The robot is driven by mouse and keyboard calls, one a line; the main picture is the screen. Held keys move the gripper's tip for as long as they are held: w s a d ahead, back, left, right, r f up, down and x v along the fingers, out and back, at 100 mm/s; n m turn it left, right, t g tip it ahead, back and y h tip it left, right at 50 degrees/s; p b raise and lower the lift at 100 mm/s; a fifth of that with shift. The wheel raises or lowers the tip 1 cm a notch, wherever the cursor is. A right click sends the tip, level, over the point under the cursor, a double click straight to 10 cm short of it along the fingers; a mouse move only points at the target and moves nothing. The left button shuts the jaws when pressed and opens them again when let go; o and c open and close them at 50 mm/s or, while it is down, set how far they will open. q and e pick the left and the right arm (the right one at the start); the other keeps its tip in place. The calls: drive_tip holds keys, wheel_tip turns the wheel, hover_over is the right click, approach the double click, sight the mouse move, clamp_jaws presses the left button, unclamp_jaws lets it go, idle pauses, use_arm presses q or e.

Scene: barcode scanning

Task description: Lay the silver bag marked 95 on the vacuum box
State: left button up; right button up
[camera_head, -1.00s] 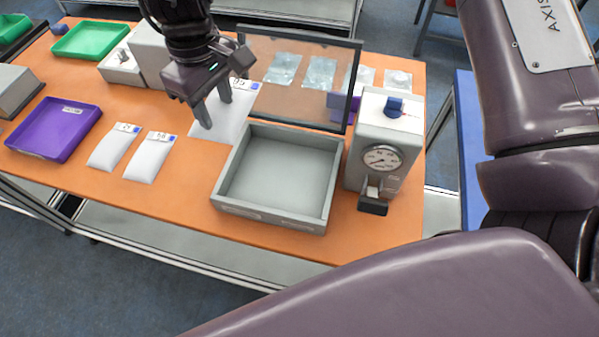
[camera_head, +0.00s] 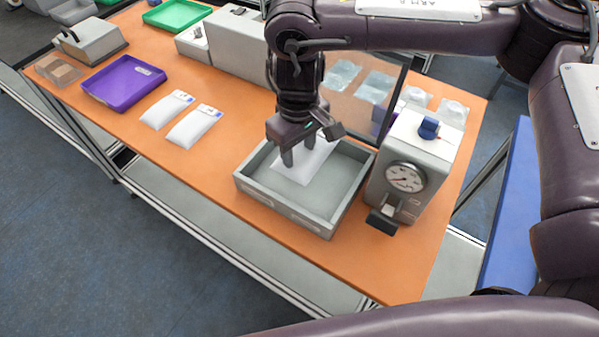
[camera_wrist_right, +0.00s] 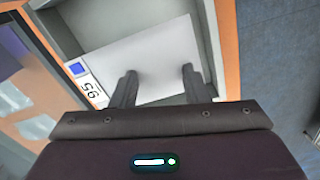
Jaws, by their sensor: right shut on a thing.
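The silver bag marked 95 (camera_head: 303,170) looks whitish and lies within the outline of the vacuum box (camera_head: 285,205). My right gripper (camera_head: 299,151) is shut on the bag, over the open box. In the right wrist view the bag (camera_wrist_right: 140,50) is seen between and beyond my fingertips (camera_wrist_right: 158,71), its label reading 95 at the left. The box's grey wall shows around it. I cannot tell whether the bag touches the box floor. My left gripper is not in view.
A gauge unit (camera_head: 404,176) stands at the box's right, and the tinted raised lid (camera_head: 345,115) is behind it. Two white bags (camera_head: 193,128) lie left of the box. Purple (camera_head: 122,85) and green (camera_head: 178,14) trays stand farther left. Clear packets (camera_head: 376,86) lie behind the lid.

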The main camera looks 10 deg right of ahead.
sight(299, 155)
wheel_tip(299, 155, down, 8)
drive_tip(key=shift+f+b, duration=0.1)
drive_tip(key=shift+b, duration=0.2)
drive_tip(key=shift+f, duration=0.2)
drive_tip(key=o, duration=1)
drive_tip(key=shift+r, duration=0.1)
wheel_tip(299, 155, up, 12)
drive_tip(key=shift+r, duration=0.15)
